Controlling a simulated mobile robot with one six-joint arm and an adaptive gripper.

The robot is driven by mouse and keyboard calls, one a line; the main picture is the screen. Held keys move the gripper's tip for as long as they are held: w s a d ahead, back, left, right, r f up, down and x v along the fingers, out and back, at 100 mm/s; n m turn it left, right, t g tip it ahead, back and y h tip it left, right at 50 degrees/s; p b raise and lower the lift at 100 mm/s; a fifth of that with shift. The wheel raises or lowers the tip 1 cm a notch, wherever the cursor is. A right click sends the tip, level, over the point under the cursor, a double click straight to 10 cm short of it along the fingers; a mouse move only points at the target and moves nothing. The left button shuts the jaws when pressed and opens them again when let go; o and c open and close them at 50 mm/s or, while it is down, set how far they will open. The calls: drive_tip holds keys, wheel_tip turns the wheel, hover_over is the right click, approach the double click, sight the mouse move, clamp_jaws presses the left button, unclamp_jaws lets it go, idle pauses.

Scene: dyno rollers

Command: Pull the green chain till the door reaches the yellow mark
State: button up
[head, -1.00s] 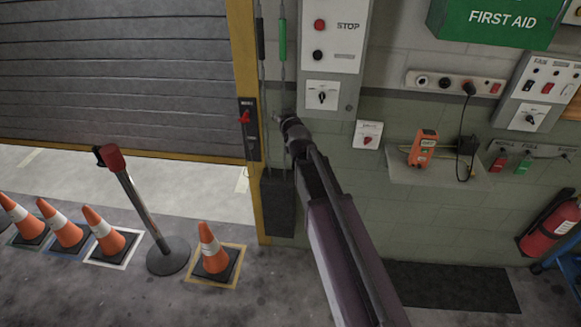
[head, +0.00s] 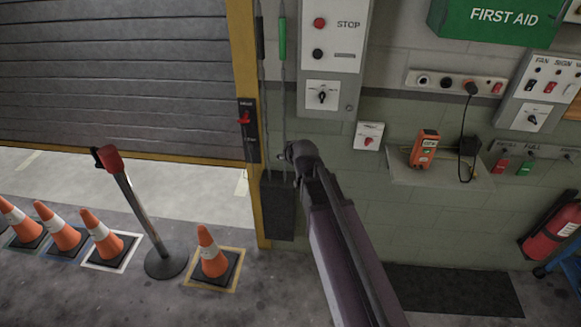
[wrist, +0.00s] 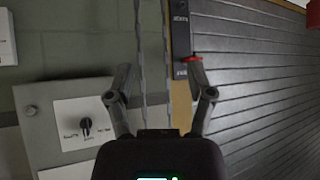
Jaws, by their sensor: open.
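The grey roller door (head: 120,85) fills the left of the head view, its yellow-edged bottom well above the floor. A yellow post (head: 243,60) borders it; I cannot make out a separate yellow mark. Beside the post hang two chain strands, one with a black sleeve (head: 260,38) and one with a green sleeve (head: 282,40). My gripper (head: 284,152) is in front of the strands, well below the sleeves. In the wrist view my open fingers (wrist: 158,70) stand either side of both strands (wrist: 140,60), without closing on them. The sleeves do not show there.
A black plate with a red lever (head: 244,118) is on the post, and a dark box (head: 278,210) is below the chains. A STOP panel (head: 335,60) is to the right. A shelf (head: 440,175) juts out farther right. Cones and a barrier post (head: 140,210) stand left.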

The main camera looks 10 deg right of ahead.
drive_tip(key=shift+s+d+f+g, duration=0.15)
drive_tip(key=shift+s+f+g, duration=0.55)
drive_tip(key=shift+s+f, duration=0.45)
drive_tip(key=shift+s, duration=0.2)
drive_tip(key=s+d+f+g+b, duration=0.1)
drive_tip(key=s+f+g, duration=0.1)
drive_tip(key=s, duration=0.4)
drive_tip(key=s+d+f+g+h+b, duration=0.1)
drive_tip(key=s+f+g, duration=0.2)
drive_tip(key=s, duration=0.3)
drive_tip(key=s+f+m+g+b, duration=0.1)
drive_tip(key=s+f+g, duration=0.2)
drive_tip(key=s, duration=0.3)
drive_tip(key=shift+d+b, duration=0.35)
drive_tip(key=shift+d, duration=0.05)
